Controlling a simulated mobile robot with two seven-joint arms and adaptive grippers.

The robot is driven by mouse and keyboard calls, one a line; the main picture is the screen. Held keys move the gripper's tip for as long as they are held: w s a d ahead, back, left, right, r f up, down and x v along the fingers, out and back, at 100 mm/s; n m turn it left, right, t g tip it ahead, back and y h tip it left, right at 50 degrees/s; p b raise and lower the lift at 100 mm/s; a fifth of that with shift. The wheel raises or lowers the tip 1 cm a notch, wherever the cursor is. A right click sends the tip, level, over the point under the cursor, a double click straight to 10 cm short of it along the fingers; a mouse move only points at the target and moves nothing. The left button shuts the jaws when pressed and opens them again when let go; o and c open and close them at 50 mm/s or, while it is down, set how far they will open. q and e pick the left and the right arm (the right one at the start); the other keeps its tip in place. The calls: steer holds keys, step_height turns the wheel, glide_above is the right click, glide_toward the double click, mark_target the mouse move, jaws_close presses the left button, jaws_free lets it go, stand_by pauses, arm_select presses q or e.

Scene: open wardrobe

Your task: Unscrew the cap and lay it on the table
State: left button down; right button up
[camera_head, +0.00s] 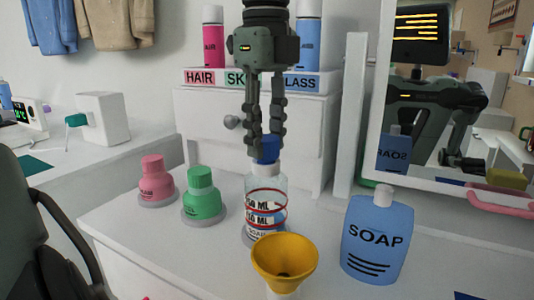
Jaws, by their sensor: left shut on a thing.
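A clear bottle (265,190) with red ring lines and ML marks stands upright on a grey round base on the white table (330,205). A blue cap (267,155) sits at the top of its white neck, with no clear gap visible. My left gripper (266,142) reaches down from above and its fingers are shut on the blue cap, hiding part of it. My right gripper is not in view.
A yellow funnel (285,255) stands in front of the bottle. A green bottle (202,200) and a pink bottle (155,180) stand to the left, and a blue soap bottle (374,240) to the right. A mirror (440,100) is at the right. The table's front left is bare.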

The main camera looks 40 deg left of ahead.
arm_select(q)
steer(key=shift+r+p, duration=0.95)
steer(key=shift+r, duration=0.3)
stand_by(0.9)
steer(key=shift+r+p, duration=1.6)
steer(key=shift+r, duration=0.35)
steer(key=shift+f, duration=0.1)
